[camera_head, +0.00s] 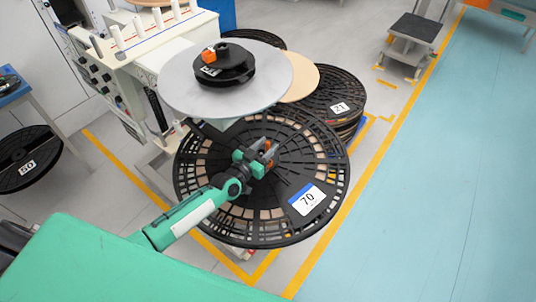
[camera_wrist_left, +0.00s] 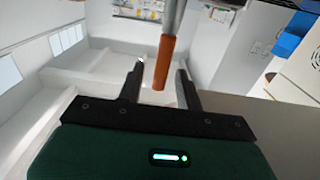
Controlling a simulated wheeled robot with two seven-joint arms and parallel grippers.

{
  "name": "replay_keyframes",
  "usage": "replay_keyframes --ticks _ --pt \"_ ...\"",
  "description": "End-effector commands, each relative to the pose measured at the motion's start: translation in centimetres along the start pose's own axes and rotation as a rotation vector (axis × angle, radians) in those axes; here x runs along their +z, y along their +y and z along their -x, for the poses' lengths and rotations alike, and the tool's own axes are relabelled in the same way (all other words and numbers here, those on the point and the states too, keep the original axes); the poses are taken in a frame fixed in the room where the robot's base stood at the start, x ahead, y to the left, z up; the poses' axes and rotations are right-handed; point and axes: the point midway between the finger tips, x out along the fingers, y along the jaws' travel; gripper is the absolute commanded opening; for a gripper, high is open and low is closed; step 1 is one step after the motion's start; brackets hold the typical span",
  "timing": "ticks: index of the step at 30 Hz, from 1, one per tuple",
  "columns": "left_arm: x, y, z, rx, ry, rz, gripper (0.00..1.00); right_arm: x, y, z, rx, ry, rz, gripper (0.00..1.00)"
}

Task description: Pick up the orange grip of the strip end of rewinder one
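The orange grip (camera_wrist_left: 164,62) of the strip end hangs from a grey rod-like piece in the left wrist view. It shows between the two dark fingers of my left gripper (camera_wrist_left: 160,68), with a gap on each side. How deep it sits between them is hard to tell. In the head view my left gripper (camera_head: 264,157) is over the large black reel, and a small orange piece (camera_head: 268,145) shows at its fingertips. Rewinder one (camera_head: 150,50) appears to be the white machine behind, with a grey disc (camera_head: 230,95) on it. My right gripper is not in view.
The black reel labelled 70 (camera_head: 290,225) lies below my left gripper. An orange block (camera_head: 209,55) sits on the black hub of the grey disc. A reel stack labelled 21 (camera_head: 345,92) stands behind right. Blue floor (camera_head: 450,170) at the right is clear.

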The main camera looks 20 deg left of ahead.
Motion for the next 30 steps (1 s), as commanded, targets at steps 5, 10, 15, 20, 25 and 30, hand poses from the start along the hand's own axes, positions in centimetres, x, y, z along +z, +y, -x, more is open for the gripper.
replay_keyframes --ticks 5,10,15,20,25,30 --pt "-0.01 0.01 -1.17 0.0 0.0 0.0 0.36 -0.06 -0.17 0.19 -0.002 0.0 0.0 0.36" --pt "0.05 0.01 -1.25 0.0 0.0 0.0 0.36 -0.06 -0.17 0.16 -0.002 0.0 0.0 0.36" --pt "0.04 0.0 -1.23 0.0 0.0 0.0 0.18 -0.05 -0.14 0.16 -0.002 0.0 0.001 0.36" --pt "0.04 0.0 -1.22 0.0 0.0 0.0 0.0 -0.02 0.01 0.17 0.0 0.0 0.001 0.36" --pt "0.01 0.0 -1.23 0.0 0.0 0.0 0.0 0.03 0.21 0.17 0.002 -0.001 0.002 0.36" --pt "-0.41 0.03 -1.23 0.0 0.001 0.001 0.0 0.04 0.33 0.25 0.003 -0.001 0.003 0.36"
